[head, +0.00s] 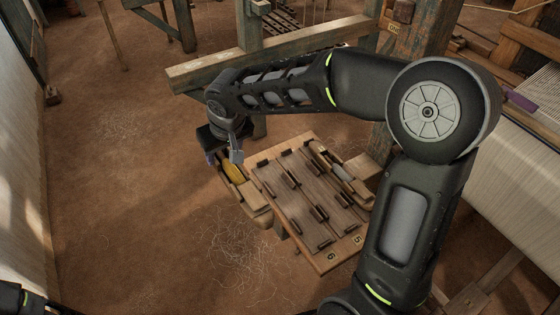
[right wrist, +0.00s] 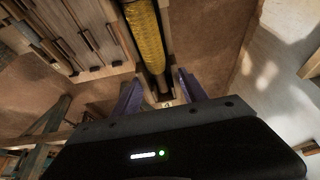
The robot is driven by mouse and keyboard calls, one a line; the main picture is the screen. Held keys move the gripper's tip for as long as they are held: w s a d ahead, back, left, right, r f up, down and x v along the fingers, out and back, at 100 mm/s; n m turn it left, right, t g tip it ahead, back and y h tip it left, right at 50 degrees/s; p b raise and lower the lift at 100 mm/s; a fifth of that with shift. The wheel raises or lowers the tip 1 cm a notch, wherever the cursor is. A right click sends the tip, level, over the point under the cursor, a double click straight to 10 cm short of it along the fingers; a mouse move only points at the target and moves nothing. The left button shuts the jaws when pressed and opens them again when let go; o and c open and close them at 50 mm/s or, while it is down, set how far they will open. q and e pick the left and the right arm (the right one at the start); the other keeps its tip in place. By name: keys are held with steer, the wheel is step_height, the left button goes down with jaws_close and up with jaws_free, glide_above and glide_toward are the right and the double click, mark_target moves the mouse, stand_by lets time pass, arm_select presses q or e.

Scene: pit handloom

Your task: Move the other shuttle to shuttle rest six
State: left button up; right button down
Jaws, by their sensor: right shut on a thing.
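My right gripper (head: 228,160) is shut on a wooden shuttle with a yellow bobbin (head: 233,173). In the right wrist view, the shuttle (right wrist: 150,40) runs away from between the purple fingers (right wrist: 160,95). In the head view, it lies along the left side of the shuttle rest board (head: 285,210); I cannot tell whether it touches anything below. The board has several dark pegs and shows the numbers 6 and 5 at its near edge, 6 on the left. Another shuttle with a pale bobbin (head: 343,172) lies at the board's right side. My left gripper is out of view.
A wooden loom frame beam (head: 200,75) stands behind the board. Stretched pale cloth (head: 520,190) is at the right. My right arm passes over the board's right side. The earth floor (head: 120,180) at the left is open, with loose threads (head: 235,250) near the board.

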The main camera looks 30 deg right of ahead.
steer(key=d+f+b, duration=1.1)
steer(key=d+f, duration=0.3)
steer(key=d, duration=0.3)
steer(key=shift+s+d+f+b, duration=0.15)
steer(key=shift+f+b, duration=0.15)
steer(key=shift+f, duration=0.1)
steer(key=shift+f, duration=0.15)
steer(key=shift+f+b, duration=3.4)
steer(key=shift+f, duration=0.8)
steer(key=c, duration=0.5)
jaws_free()
